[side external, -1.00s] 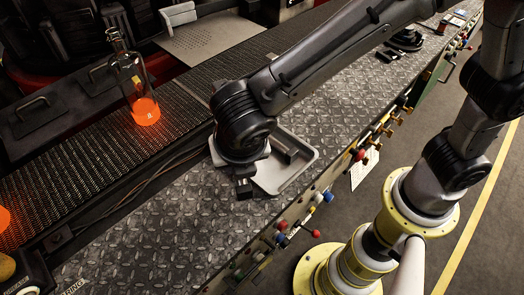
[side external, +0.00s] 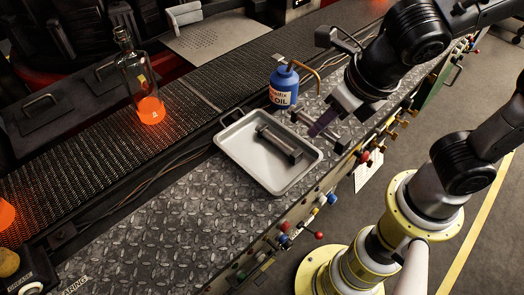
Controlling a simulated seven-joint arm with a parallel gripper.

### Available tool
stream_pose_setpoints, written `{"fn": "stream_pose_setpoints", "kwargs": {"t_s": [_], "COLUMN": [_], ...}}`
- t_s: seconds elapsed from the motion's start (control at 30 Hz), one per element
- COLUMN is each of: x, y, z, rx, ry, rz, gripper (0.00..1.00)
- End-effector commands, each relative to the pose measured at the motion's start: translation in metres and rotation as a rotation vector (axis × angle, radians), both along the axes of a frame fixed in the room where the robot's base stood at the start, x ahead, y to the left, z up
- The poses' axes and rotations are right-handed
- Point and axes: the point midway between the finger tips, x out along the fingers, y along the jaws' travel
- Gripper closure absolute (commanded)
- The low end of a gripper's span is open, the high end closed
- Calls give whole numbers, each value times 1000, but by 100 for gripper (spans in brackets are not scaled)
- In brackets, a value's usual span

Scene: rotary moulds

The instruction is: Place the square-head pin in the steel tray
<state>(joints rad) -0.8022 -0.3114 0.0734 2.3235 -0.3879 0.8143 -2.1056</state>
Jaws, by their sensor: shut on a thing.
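The steel tray (side external: 238,158) lies on the tread-plate bench in the middle of the side view. A dark grey bar with a block-like end (side external: 280,143) lies inside it, towards the right half. My gripper (side external: 322,125) is just off the tray's right corner, with its fingers apart around a dark purple piece (side external: 323,121). It is shut on this piece, which appears to be held above the bench. The piece is small and partly hidden, so I cannot tell whether it or the bar in the tray is the square-head pin.
A blue oil can (side external: 284,88) with a curved spout stands behind the tray, close to my gripper. A glowing orange bottle (side external: 148,108) stands on the conveyor (side external: 90,145). Valves and coloured knobs (side external: 320,200) line the bench front. The tread plate (side external: 150,230) left of the tray is clear.

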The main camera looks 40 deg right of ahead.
Motion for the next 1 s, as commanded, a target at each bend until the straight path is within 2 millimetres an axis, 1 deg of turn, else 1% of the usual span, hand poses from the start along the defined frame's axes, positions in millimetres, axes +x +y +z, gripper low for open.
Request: {"fn": "stream_pose_setpoints", "kwargs": {"t_s": [0.03, 0.1, 0.3, 0.4, 0.5, 0.6, 0.77, 0.83, 1.0], "x": [10, 23, 57, 69, 81, 88, 94, 98, 97], "y": [6, 14, 36, 44, 51, 56, 60, 62, 62], "z": [-6, -12, -31, -50, -65, -76, -84, -90, -113], "rx": [-5, -3, -3, -4, -3, -1, 1, -1, -2], "ry": [4, 3, 2, 4, 1, 0, -2, 0, 1], "rz": [-2, -2, -1, 0, 1, 1, 0, 1, 0], "gripper": [100, 100, 100, 100, 100, 100, 100, 100, 100]}}
